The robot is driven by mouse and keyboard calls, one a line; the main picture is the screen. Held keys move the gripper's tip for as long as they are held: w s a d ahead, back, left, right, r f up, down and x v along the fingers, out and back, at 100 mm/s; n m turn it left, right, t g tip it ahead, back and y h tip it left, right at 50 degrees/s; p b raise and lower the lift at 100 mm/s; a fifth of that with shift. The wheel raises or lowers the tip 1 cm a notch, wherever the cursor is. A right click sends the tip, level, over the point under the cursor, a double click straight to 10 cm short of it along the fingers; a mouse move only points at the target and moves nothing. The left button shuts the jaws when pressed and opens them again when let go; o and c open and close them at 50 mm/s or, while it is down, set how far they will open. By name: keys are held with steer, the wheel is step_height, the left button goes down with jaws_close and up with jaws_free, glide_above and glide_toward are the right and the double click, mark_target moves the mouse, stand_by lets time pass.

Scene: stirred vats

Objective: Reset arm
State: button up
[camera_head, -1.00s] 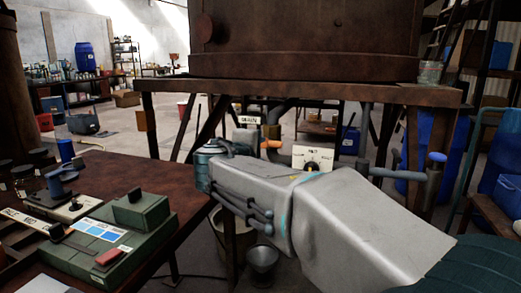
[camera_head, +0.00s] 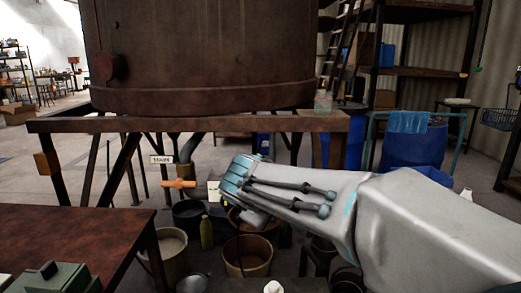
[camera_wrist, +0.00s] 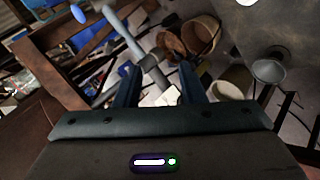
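My arm reaches in from the lower right of the head view, with its grey links in front of the vat stand. In the wrist view my gripper (camera_wrist: 159,82) shows two dark fingers, spread apart with nothing held between them. Buckets and floor show beyond the gap. In the head view the fingers are mostly hidden behind the wrist. The large rusty vat (camera_head: 200,55) stands on a brown frame (camera_head: 200,124) behind the arm. A pipe with an orange handle (camera_head: 180,183) hangs beneath it.
A brown table (camera_head: 75,240) with a green device (camera_head: 45,278) is at the lower left. A brown bucket (camera_head: 248,262), a pale bucket (camera_head: 170,250) and a green bottle (camera_head: 207,232) stand on the floor near the arm. Blue barrels (camera_head: 412,145) and shelving are at the right.

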steer(key=s+d+r+m+g+y+p, duration=0.1)
steer(key=s+d+m+g+p, duration=0.1)
steer(key=s, duration=0.5)
steer(key=s+d+r+m+g+y+p, duration=0.1)
steer(key=s+d+r+m+g+p, duration=0.1)
steer(key=s+d+m+p, duration=0.3)
steer(key=s+d+r+m+g+y+p, duration=0.1)
steer(key=s+d+m+g+p, duration=0.1)
steer(key=s+d+p, duration=0.3)
steer(key=s+m+p, duration=0.1)
steer(key=s+p, duration=0.3)
steer(key=shift+s+r, duration=0.25)
